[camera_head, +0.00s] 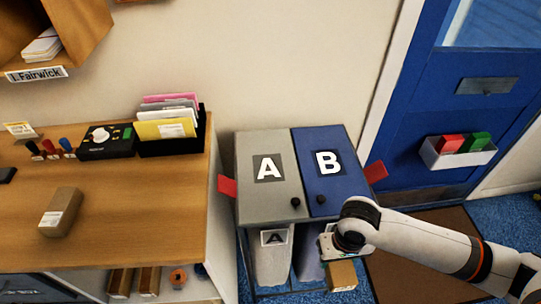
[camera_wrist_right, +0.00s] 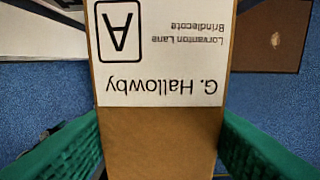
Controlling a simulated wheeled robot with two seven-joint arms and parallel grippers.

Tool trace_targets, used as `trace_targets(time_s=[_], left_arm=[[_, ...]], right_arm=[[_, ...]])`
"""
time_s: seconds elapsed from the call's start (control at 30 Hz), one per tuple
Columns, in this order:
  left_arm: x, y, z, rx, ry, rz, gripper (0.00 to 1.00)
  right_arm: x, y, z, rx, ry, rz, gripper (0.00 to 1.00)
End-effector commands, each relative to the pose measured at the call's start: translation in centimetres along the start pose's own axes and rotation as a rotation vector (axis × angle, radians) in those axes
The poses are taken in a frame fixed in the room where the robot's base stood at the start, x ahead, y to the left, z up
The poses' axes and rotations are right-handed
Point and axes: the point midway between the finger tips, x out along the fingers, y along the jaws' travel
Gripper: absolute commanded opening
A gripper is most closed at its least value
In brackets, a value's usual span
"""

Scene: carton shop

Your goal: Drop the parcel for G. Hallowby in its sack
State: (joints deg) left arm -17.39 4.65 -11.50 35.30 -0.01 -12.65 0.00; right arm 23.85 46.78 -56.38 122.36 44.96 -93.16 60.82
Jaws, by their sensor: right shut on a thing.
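My right gripper (camera_head: 338,256) is shut on a brown parcel (camera_head: 342,276), in front of the sack stand at its right side. In the right wrist view the parcel (camera_wrist_right: 160,140) sits between the green finger pads; its white label, upside down there, reads G. Hallowby, Lorvanton Lane, Brindlecote, with a boxed A. The stand has a grey lid marked A (camera_head: 262,190) and a blue lid marked B (camera_head: 335,187), both down. Under lid A hangs a pale sack (camera_head: 270,266) with an A tag. Another sack (camera_head: 308,262) under lid B is partly hidden by my arm. My left gripper is not in view.
A wooden counter (camera_head: 150,205) at left carries another parcel (camera_head: 61,211), stamps and a file holder (camera_head: 172,140). Red tabs (camera_head: 227,186) stick out at the stand's sides. A blue door (camera_head: 420,110) with a white bin (camera_head: 458,152) is at right.

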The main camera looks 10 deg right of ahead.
Motion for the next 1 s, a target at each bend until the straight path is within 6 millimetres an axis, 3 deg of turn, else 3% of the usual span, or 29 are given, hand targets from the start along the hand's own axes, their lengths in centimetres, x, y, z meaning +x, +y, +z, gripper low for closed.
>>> trace_targets(time_s=[0.5, 0.63, 0.77, 1.0], left_arm=[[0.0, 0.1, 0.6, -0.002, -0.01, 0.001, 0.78], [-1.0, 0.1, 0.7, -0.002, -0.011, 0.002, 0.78], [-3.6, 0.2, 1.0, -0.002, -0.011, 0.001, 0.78], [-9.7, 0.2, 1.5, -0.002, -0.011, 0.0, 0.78]], right_arm=[[-0.1, 0.0, 0.0, 0.0, 0.0, 0.0, 0.25], [-1.0, 0.4, 1.1, 0.003, 0.0, 0.003, 0.25], [-3.9, 1.9, 4.7, 0.01, 0.003, 0.008, 0.25], [-13.1, 6.5, 14.4, 0.007, 0.012, 0.015, 0.25]])
